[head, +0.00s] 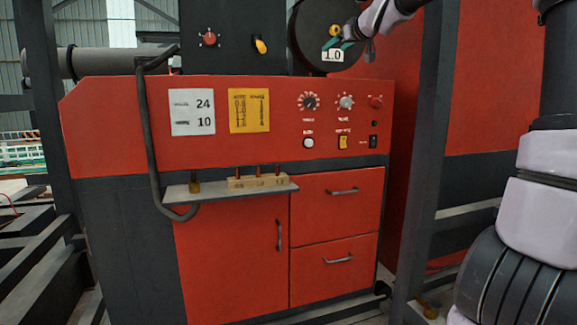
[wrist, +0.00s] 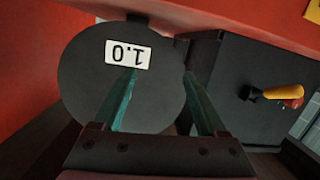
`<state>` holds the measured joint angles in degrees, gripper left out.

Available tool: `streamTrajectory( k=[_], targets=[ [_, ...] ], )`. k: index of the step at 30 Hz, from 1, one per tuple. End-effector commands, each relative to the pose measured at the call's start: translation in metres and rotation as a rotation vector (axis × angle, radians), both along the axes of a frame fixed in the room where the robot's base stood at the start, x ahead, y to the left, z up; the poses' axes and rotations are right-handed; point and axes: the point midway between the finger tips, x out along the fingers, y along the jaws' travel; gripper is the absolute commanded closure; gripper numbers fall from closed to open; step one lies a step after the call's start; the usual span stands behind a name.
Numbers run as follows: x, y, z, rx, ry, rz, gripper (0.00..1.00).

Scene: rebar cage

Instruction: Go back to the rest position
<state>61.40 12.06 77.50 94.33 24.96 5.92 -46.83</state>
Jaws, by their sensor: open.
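My gripper (head: 346,44) is at the top of the head view, in front of a round dark disc (head: 312,30) with a white "1.0" label (head: 333,56). In the wrist view my gripper (wrist: 160,78) has its two greenish fingers spread apart with nothing between them. The disc (wrist: 85,85) and its label (wrist: 128,54) lie beyond the fingers, and the label looks upside down there. I cannot tell whether a fingertip touches the disc.
A red machine (head: 120,120) with knobs, drawers and a door fills the middle. A small shelf (head: 180,191) holds a wooden block (head: 262,184) with pegs. A dark box with a yellow-handled switch (wrist: 275,93) is beside the disc. A dark post (head: 428,150) stands at right.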

Motion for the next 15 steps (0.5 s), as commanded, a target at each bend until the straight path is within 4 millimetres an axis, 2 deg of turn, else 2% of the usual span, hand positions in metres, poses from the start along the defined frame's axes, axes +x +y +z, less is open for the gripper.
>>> streamTrajectory(
  k=[1,3,6,9,11,15],
  targets=[
    [-0.010,0.019,-0.023,-0.032,0.054,0.010,0.25],
    [-0.025,0.034,-0.056,-0.064,0.134,0.009,0.25],
    [-0.054,0.044,-0.095,-0.103,0.242,-0.014,0.25],
    [-0.087,0.044,-0.125,-0.125,0.340,-0.055,0.25],
    [-0.108,0.039,-0.138,-0.128,0.391,-0.088,0.25],
    [-0.164,0.022,-0.160,-0.110,0.495,-0.177,0.25]
  ],
)
